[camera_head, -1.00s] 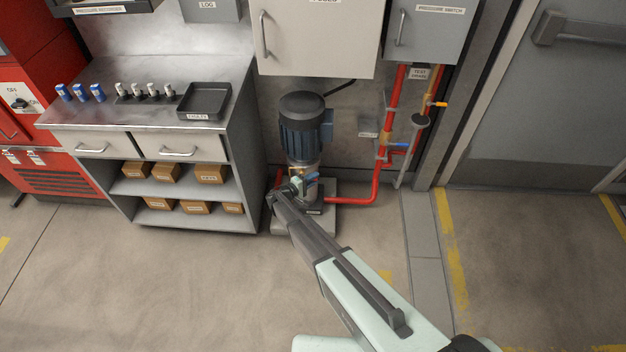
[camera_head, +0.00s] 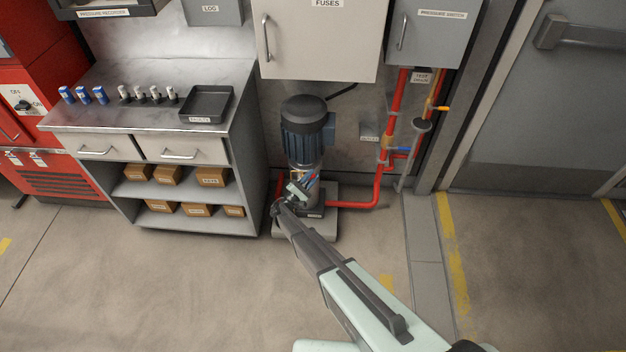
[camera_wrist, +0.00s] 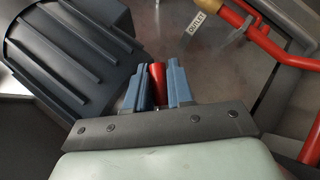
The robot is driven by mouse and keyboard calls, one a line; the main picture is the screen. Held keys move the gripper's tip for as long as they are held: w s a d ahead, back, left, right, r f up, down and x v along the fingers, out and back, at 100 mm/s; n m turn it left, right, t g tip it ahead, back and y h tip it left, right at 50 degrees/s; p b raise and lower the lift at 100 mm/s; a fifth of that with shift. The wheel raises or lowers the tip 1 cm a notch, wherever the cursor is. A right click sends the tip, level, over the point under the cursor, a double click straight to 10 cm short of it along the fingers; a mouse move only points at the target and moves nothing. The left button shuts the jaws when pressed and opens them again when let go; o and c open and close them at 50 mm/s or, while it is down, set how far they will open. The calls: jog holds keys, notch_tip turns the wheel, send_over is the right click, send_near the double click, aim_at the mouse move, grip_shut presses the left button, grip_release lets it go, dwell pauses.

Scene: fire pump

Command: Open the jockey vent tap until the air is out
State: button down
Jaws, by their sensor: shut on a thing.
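The jockey pump (camera_head: 303,135) stands upright on a grey plinth, with a dark blue ribbed motor on top; the motor also shows large at left in the wrist view (camera_wrist: 70,50). My gripper (camera_head: 311,180) is at the front of the pump's lower body. In the wrist view my gripper's blue fingers (camera_wrist: 159,80) are shut on a narrow red piece (camera_wrist: 157,76), which looks like the vent tap's handle. The tap's body and outlet are hidden behind the fingers and wrist. I cannot see whether air or water comes out.
Red pipework (camera_head: 378,180) runs right of the pump and up the wall. An outlet label (camera_wrist: 197,27) hangs near it. A grey bench (camera_head: 245,130) stands close on the left, and a fuses cabinet (camera_head: 318,40) hangs above. The floor in front is clear.

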jog(key=n+t+y, duration=0.1)
jog(key=n+t, duration=0.1)
jog(key=a+n+t+y, duration=0.1)
jog(key=n+t, duration=0.1)
jog(key=n, duration=0.1)
jog(key=a+r+n+t+y, duration=0.1)
jog(key=n+t, duration=0.1)
jog(key=n, duration=0.1)
jog(key=shift+r, duration=0.1)
jog(key=shift+w+a+r+n+t+y, duration=0.1)
jog(key=shift+a+n+t+y, duration=0.35)
jog(key=shift+n+y, duration=0.8)
jog(key=shift+s+a+n+t+y, duration=0.1)
jog(key=shift+n+t+y, duration=0.75)
jog(key=shift+n, duration=0.65)
jog(key=shift+w+a+r+n+t+y, duration=0.1)
jog(key=shift+a+n+t+y, duration=0.3)
jog(key=shift+n+y, duration=0.9)
jog(key=shift+n, duration=0.25)
jog(key=c, duration=1.1)
grip_release()
jog(key=v, duration=1.4)
jog(key=shift+w+d, duration=0.1)
